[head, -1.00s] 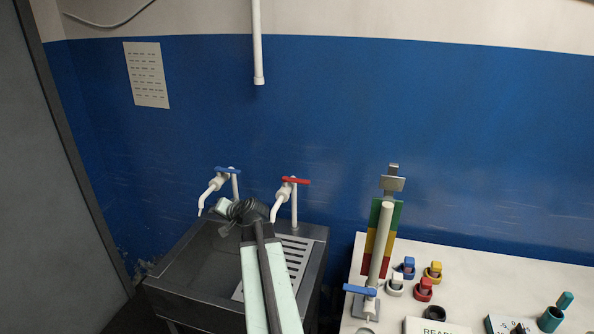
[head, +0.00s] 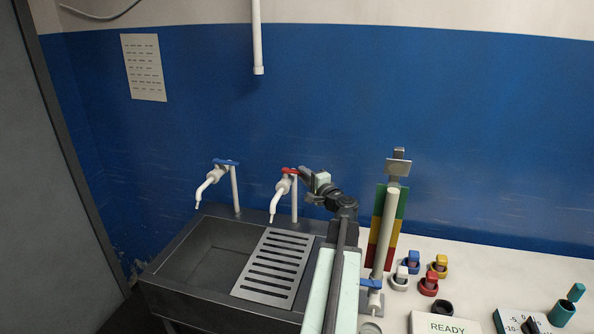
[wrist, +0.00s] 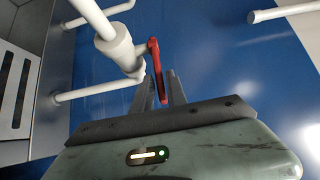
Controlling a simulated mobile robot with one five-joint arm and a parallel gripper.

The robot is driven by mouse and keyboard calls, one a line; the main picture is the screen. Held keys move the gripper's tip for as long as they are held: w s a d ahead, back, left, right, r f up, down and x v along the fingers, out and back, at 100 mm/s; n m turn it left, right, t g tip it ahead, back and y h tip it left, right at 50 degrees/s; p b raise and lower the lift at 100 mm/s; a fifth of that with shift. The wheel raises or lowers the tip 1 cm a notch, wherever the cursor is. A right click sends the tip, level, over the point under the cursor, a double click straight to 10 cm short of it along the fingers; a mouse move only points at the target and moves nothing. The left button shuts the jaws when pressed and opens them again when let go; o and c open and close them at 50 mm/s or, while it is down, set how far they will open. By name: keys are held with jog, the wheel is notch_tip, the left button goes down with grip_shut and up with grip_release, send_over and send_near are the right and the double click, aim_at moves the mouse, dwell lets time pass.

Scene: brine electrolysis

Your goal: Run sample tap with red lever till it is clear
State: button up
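The white tap with the red lever (head: 289,171) stands at the back of the sink, its spout pointing down to the left. My gripper (head: 305,175) is at the right end of that lever, coming from the right. In the wrist view, the red lever (wrist: 156,66) reaches down between the two grey fingers of my gripper (wrist: 162,92). The gap there is narrow, and I cannot tell whether the fingers press on the lever. No water shows below the spout.
Left of it is a tap with a blue lever (head: 226,162). Below lies the dark sink (head: 200,255) with a slotted drain plate (head: 274,262). To the right, a white bench (head: 480,265) holds a tube with a blue valve, coloured caps and a READY sign (head: 446,325).

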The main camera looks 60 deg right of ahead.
jog(key=x, duration=0.5)
jog(key=shift+w, duration=0.1)
grip_shut()
dwell(1.1)
